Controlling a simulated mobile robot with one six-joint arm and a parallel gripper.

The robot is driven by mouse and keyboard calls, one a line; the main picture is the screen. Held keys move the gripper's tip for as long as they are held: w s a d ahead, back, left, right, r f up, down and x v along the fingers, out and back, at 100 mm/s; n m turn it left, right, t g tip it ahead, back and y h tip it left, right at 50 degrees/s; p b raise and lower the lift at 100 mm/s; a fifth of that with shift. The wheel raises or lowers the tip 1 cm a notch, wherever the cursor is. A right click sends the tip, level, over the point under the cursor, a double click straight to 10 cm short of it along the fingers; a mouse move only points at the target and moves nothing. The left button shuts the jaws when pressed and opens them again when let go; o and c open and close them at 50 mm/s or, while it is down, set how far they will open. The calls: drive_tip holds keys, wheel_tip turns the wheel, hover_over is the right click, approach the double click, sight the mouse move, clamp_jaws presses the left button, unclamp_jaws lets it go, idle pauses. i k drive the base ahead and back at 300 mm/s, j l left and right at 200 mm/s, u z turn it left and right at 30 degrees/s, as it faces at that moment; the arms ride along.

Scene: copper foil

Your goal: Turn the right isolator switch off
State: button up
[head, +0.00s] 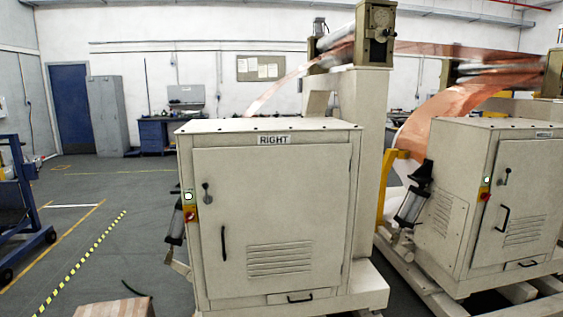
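A cream cabinet (270,210) stands in the middle of the head view, with a sign (274,140) reading RIGHT at the top of its front. A small dark grey switch (207,193) is on the upper left of its door. It has a rounded part at the top and a short piece pointing down; its on or off marking is too small to read. A red button on a yellow plate (190,214) and a pale round button (188,196) sit on the cabinet's left edge. My gripper is not in this view.
A black door handle (223,243) is below the switch. A similar cabinet (510,200) stands at right with its own small switch (505,176); its sign is unreadable. A brown box-like thing (115,308) is at the bottom. A blue frame (22,215) stands left; floor between is mostly clear.

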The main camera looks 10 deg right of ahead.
sight(190, 216)
drive_tip(key=i+j, duration=0.95)
drive_tip(key=j, duration=0.25)
drive_tip(key=i+j, duration=0.5)
drive_tip(key=j, duration=0.1)
